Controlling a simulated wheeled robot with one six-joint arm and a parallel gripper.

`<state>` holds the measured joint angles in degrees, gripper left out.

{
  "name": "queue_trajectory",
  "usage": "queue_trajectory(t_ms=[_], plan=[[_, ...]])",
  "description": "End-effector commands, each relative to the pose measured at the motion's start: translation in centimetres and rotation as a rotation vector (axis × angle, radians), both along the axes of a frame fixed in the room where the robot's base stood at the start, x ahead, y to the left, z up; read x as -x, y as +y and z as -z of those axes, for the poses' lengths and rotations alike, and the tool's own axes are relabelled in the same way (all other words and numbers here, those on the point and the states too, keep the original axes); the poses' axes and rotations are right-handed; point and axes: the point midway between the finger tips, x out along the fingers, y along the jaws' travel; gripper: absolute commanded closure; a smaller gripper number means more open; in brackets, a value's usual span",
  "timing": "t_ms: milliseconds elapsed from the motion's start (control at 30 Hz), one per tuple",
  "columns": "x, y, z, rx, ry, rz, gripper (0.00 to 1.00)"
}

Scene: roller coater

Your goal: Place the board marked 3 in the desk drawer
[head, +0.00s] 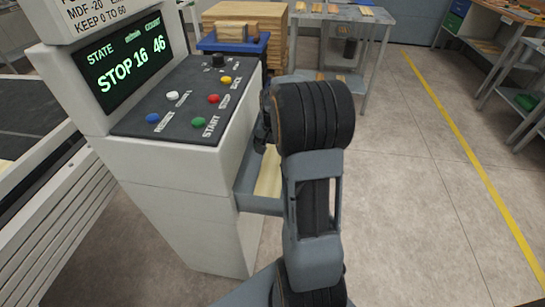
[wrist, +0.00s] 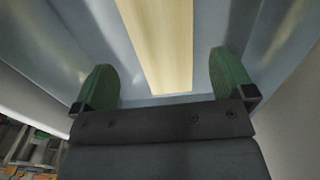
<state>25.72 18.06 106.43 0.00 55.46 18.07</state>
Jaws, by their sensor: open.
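A pale wooden board (wrist: 160,40) lies lengthwise in a grey metal tray or drawer (wrist: 215,35) in the wrist view; no number is readable on it. My gripper (wrist: 165,78) is open, with one green finger on each side of the board and a gap to both. In the head view the grey drawer (head: 258,205) sticks out from the right side of the white console, and part of the pale board (head: 268,175) shows inside it. My arm hides most of the drawer and the gripper there.
The white console (head: 180,200) with coloured buttons and a screen reading STOP stands close on the left. Stacked boards and a blue bin (head: 232,44) are behind it. A grey bench (head: 345,15) stands at the back.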

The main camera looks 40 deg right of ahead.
Motion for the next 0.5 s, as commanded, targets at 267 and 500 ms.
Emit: queue_trajectory(t_ms=[267, 500], plan=[[0.0, 0.0, -3.8, 0.0, 0.0, 0.0, 0.0], [0.0, 0.0, -4.6, -0.001, 0.001, 0.0, 0.0]])
